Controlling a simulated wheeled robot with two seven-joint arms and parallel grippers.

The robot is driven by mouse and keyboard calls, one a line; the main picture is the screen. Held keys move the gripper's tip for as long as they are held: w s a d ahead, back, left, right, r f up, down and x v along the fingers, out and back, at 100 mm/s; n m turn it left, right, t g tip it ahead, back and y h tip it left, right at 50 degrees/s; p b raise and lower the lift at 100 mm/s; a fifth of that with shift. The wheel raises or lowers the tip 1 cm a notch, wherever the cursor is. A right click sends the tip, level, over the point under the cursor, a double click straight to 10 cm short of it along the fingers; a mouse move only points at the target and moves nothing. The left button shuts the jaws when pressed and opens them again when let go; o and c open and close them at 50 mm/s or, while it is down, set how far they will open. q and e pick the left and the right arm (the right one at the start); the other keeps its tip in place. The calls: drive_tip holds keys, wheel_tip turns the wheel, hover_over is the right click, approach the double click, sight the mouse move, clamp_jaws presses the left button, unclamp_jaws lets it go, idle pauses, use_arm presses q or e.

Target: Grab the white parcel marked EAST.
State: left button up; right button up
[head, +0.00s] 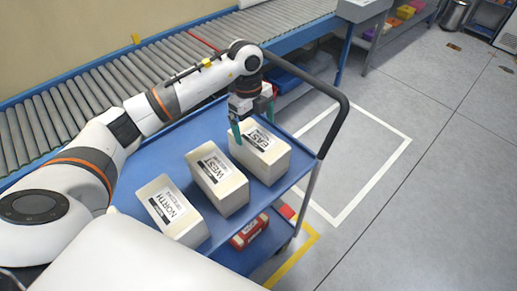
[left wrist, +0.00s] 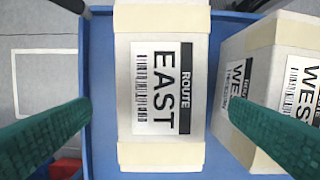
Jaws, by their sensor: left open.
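The white parcel marked EAST (head: 268,160) stands at the far right end of the blue cart's top shelf. In the left wrist view the EAST parcel (left wrist: 190,155) lies between my two green fingers, its label facing the camera. My left gripper (head: 254,123) is open above this parcel, fingers pointing down, with nothing held. The white parcel marked WEST (head: 226,192) stands beside it, and in the left wrist view one finger overlaps the WEST parcel (left wrist: 265,45). The white parcel marked NORTH (head: 177,215) is nearest. My right gripper is not in view.
The blue cart (head: 165,150) has a dark handle rail (head: 339,125) close to the EAST parcel. A red item (head: 249,232) lies on its lower shelf. A roller conveyor (head: 110,85) runs behind the cart. Open floor (head: 430,190) lies to the right.

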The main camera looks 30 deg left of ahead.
sight(256, 137)
use_arm(q)
drive_tip(key=f, duration=0.3)
drive_tip(key=shift+s+d+f, duration=0.1)
drive_tip(key=shift+d+f, duration=0.15)
drive_tip(key=shift+d, duration=0.05)
drive_tip(key=f, duration=0.1)
drive_tip(key=f+p, duration=0.1)
drive_tip(key=f, duration=0.1)
drive_tip(key=d+f, duration=0.1)
drive_tip(key=shift+s+d+f+p, duration=0.1)
drive_tip(key=shift+s+f+p, duration=0.2)
drive_tip(key=shift+f+p, duration=0.1)
drive_tip(key=shift+f, duration=0.3)
drive_tip(key=shift+c, duration=0.3)
drive_tip(key=c, duration=1.2)
